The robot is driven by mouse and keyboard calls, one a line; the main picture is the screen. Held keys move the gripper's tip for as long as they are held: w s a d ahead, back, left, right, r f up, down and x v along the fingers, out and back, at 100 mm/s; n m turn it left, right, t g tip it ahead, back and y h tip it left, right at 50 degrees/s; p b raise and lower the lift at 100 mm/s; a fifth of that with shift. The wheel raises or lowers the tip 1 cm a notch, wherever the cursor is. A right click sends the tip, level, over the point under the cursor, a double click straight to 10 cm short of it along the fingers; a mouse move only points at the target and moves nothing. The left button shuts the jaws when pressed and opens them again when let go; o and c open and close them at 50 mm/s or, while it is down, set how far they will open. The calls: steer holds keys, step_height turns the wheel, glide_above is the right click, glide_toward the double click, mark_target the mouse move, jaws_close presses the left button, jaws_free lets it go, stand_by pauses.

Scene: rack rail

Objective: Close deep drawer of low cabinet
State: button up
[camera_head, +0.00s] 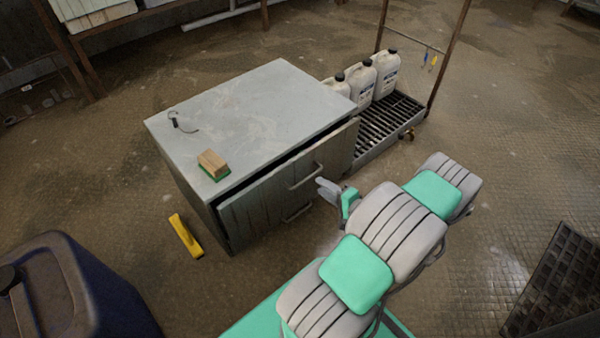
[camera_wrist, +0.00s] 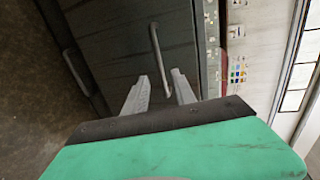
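The low cabinet (camera_head: 250,115) is a grey metal box with two bar handles on its front, an upper handle (camera_head: 305,175) and a lower handle (camera_head: 297,212). A dark gap shows under its top edge, and a drawer front (camera_head: 255,205) stands out slightly. I cannot tell exactly how far each drawer is out. My gripper (camera_head: 328,188) is just in front of the cabinet front, right of the handles. In the wrist view my gripper (camera_wrist: 160,75) is open, its fingertips on either side of one handle's near end (camera_wrist: 158,50). Contact is unclear. The other handle (camera_wrist: 75,72) is to the left.
A wooden-backed brush (camera_head: 212,163) and a small dark hooked item (camera_head: 178,122) lie on the cabinet top. A yellow object (camera_head: 186,236) is on the floor at left. White jugs (camera_head: 385,72) stand on a grated rack (camera_head: 385,115) behind right. A dark blue container (camera_head: 75,285) is front left.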

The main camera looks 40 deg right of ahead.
mark_target(309, 176)
steer(key=b+x, duration=0.2)
steer(key=x, duration=0.5)
steer(key=shift+w+d+f, duration=0.1)
steer(key=shift+w+f, duration=0.05)
steer(key=shift+w, duration=0.2)
steer(key=shift+c, duration=0.5)
jaws_close()
stand_by(0.5)
